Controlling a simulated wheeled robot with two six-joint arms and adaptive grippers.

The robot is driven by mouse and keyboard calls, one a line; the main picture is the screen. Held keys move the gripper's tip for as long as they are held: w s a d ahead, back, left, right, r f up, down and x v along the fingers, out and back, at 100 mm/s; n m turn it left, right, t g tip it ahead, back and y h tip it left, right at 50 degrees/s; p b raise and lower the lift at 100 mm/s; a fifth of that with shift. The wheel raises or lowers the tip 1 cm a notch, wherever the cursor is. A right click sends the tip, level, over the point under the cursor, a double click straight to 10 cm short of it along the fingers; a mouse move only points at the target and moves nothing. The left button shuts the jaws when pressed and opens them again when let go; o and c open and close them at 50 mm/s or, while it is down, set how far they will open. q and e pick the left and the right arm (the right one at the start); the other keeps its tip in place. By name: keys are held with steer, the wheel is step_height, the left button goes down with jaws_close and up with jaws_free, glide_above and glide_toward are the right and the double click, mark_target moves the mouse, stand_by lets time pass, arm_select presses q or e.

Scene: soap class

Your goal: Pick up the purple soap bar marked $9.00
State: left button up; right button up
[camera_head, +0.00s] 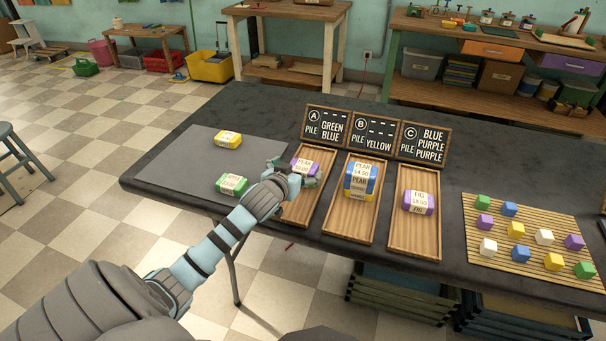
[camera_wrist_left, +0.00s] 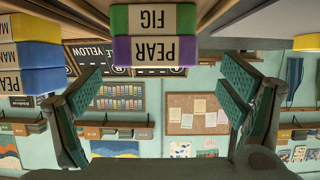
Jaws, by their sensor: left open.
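A purple soap bar (camera_head: 302,164) labelled PEAR is in tray A (camera_head: 297,213), partly hidden by my gripper; its price is too small to read surely. In the upside-down left wrist view, the purple PEAR bar (camera_wrist_left: 155,51) rests on a green FIG bar (camera_wrist_left: 153,18). My left gripper (camera_head: 304,181) is open at the near side of this stack. In its wrist view the open fingers (camera_wrist_left: 160,78) stand apart on either side of the purple bar, with nothing held. Another purple bar (camera_head: 418,203), labelled FIG, lies in tray C (camera_head: 412,239). My right gripper is out of view.
Tray B (camera_head: 346,222) holds a blue and yellow stack (camera_head: 361,178) close to the right. A yellow bar (camera_head: 228,139) and a green bar (camera_head: 232,184) lie on the grey mat (camera_head: 185,158). Pile signs (camera_head: 375,135) stand behind the trays. Coloured cubes cover a slatted mat (camera_head: 503,259) at right.

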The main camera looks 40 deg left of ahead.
mark_target(303, 166)
arm_select(q)
steer(key=x, duration=0.2)
steer(key=b+x, duration=0.1)
steer(key=shift+w+d+f, duration=0.15)
steer(key=shift+w+f, duration=0.05)
steer(key=shift+w, duration=0.15)
steer(key=shift+c, duration=0.2)
steer(key=shift+s+r, duration=0.1)
steer(key=c, duration=1.3)
steer(key=shift+r, duration=0.1)
